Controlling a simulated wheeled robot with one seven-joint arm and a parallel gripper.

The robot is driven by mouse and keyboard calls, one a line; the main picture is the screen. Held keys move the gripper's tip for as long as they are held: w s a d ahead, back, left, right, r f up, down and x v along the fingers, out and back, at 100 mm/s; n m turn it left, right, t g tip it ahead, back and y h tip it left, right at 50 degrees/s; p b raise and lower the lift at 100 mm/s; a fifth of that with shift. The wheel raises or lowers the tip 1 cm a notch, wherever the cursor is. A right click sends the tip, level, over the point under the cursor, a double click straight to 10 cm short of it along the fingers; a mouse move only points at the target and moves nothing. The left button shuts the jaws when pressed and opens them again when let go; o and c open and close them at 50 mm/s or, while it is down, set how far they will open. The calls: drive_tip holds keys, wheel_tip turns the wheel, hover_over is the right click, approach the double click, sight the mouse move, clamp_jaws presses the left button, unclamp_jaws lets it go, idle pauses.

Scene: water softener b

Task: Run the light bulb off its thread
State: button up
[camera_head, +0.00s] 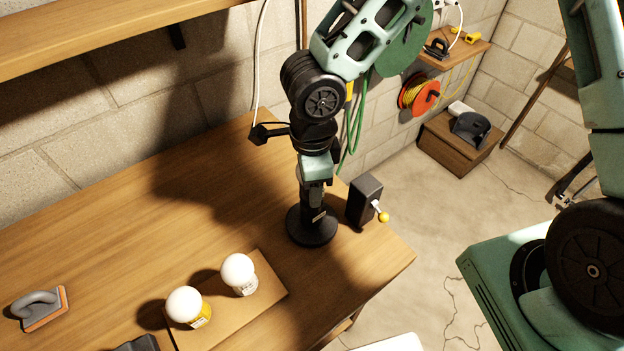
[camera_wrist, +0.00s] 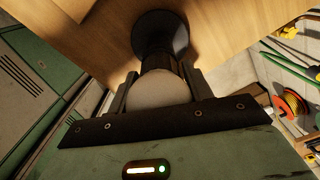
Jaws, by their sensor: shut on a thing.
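In the wrist view a round white light bulb (camera_wrist: 158,92) sits between the two fingers of my gripper (camera_wrist: 162,76), which is shut on it. Beyond it, a dark collar leads to a black lamp holder with a round base (camera_wrist: 160,34) on the wooden bench. The bulb's thread is hidden. In the head view my gripper (camera_head: 314,193) points straight down over the black round base (camera_head: 312,228). The bulb is hidden there behind the gripper.
Two other white bulbs, one with a yellow collar (camera_head: 186,304) and one with a pale collar (camera_head: 239,272), stand on a brown board (camera_head: 270,288). A black box (camera_head: 364,200) with a yellow-knobbed lever stands close right of the base. A sanding float (camera_head: 38,308) lies far left.

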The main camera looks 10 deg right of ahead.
drive_tip(key=shift+r+p, duration=2.55)
drive_tip(key=shift+p, duration=0.45)
drive_tip(key=shift+r, duration=0.1)
wheel_tip(320, 180, up, 5)
drive_tip(key=p, duration=0.6)
drive_tip(key=shift+s, duration=0.1)
